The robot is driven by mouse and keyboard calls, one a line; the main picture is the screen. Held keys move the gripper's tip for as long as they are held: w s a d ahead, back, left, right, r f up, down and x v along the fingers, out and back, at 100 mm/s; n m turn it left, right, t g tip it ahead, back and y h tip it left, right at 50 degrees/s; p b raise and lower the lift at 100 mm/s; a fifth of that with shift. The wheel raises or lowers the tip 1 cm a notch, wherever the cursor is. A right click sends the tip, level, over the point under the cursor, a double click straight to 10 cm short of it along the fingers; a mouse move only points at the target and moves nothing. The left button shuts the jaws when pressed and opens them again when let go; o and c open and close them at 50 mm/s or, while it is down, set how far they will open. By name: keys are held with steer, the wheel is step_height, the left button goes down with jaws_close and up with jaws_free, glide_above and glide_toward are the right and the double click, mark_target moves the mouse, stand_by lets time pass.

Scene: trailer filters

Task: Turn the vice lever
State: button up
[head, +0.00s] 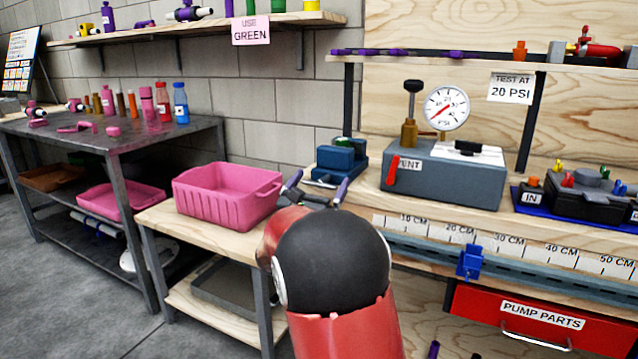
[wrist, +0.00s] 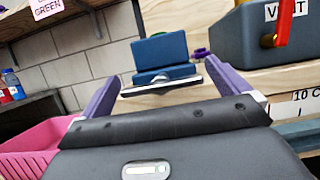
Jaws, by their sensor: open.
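The blue vice (head: 342,160) stands on the wooden bench, left of the grey pressure box. In the wrist view the vice (wrist: 160,54) is straight ahead, and its lever (wrist: 142,89) is a thin, roughly horizontal bar with a round hub on the vice's near face. My gripper (head: 316,188) is open with purple fingers. In the wrist view the fingers of my gripper (wrist: 161,72) lie on either side of the lever, near its two ends. I cannot tell whether they touch it. My arm hides part of the bench in the head view.
A pink bin (head: 228,196) sits left of my gripper on a lower wooden table. The grey box (head: 445,175) with a gauge (head: 446,108) and red vent handle (head: 393,171) stands to the right. A ruler strip (head: 505,245) and blue clamp (head: 470,262) run along the bench front.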

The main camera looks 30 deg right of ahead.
steer(key=c, duration=0.9)
steer(key=shift+f+m+g+b, duration=0.15)
steer(key=shift+m+g+b, duration=0.15)
steer(key=shift+m+b, duration=0.15)
steer(key=m+g+h+b, duration=0.1)
steer(key=m+b, duration=0.2)
steer(key=m, duration=0.1)
steer(key=shift+f+g, duration=0.15)
steer(key=shift+g, duration=0.25)
steer(key=m+g+b, duration=0.1)
steer(key=m+b, duration=0.1)
steer(key=m, duration=0.1)
steer(key=m+g+b, duration=0.2)
steer(key=m, duration=0.1)
steer(key=shift+h, duration=0.4)
steer(key=m+g+b, duration=0.1)
steer(key=m+b, duration=0.1)
steer(key=m, duration=0.2)
steer(key=m+g+y+b, duration=0.1)
steer(key=m+g, duration=0.1)
steer(key=m, duration=0.1)
steer(key=shift+s+d+m+b, duration=0.1)
steer(key=shift+m+b, duration=0.25)
steer(key=shift+b, duration=0.05)
steer(key=m+y+b, duration=0.1)
steer(key=m, duration=0.2)
steer(key=m+g+y, duration=0.1)
steer(key=m, duration=0.2)
steer(key=shift+b, duration=0.4)
steer(key=shift+m, duration=0.3)
